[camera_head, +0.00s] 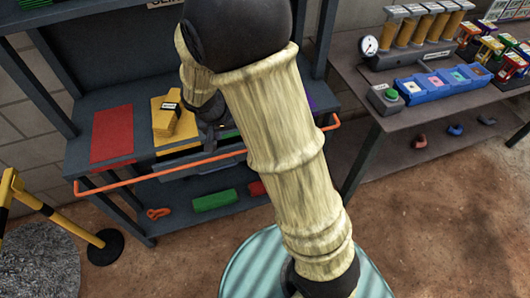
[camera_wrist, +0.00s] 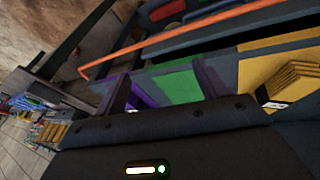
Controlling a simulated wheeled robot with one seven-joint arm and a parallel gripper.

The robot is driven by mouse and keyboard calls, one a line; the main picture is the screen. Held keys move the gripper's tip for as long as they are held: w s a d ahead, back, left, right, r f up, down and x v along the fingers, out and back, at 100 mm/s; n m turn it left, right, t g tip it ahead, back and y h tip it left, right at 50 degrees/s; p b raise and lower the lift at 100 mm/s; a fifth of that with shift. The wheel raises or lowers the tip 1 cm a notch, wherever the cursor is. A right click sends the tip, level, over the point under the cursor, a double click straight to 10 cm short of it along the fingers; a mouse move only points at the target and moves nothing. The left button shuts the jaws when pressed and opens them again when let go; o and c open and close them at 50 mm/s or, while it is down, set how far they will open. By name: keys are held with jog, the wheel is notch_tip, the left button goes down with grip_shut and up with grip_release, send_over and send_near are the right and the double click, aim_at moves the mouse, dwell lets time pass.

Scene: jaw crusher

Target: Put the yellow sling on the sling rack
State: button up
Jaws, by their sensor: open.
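The yellow sling (camera_head: 168,123), a folded bundle with a dark label, lies on the yellow patch (camera_head: 162,100) of the sling rack's upper shelf (camera_head: 80,151). In the wrist view, the sling (camera_wrist: 297,76) is at the right edge, partly cut off, on its yellow patch (camera_wrist: 285,40). My gripper (camera_head: 212,128) is just right of the sling in the head view, apart from it. In the wrist view, my gripper (camera_wrist: 163,88) is open and empty, its fingers over the green (camera_wrist: 178,86) and purple (camera_wrist: 142,96) patches. My arm hides the right part of the shelf.
An orange bar (camera_head: 130,178) runs along the rack's front. A red patch (camera_head: 112,134) is bare. Below lie a green bundle (camera_head: 214,200) and an orange shackle (camera_head: 158,213). A bench (camera_head: 400,125) with gauge and blue tray stands right. A yellow-black barrier (camera_head: 60,222) stands front left.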

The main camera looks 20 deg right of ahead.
jog(key=s+d+r+n+y, duration=0.1)
jog(key=s+d, duration=0.1)
jog(key=s, duration=0.4)
jog(key=s+d+r+n+y, duration=0.2)
jog(key=s, duration=0.5)
jog(key=shift+d+r+y, duration=0.25)
jog(key=shift+d+y, duration=0.05)
jog(key=shift+d, duration=0.1)
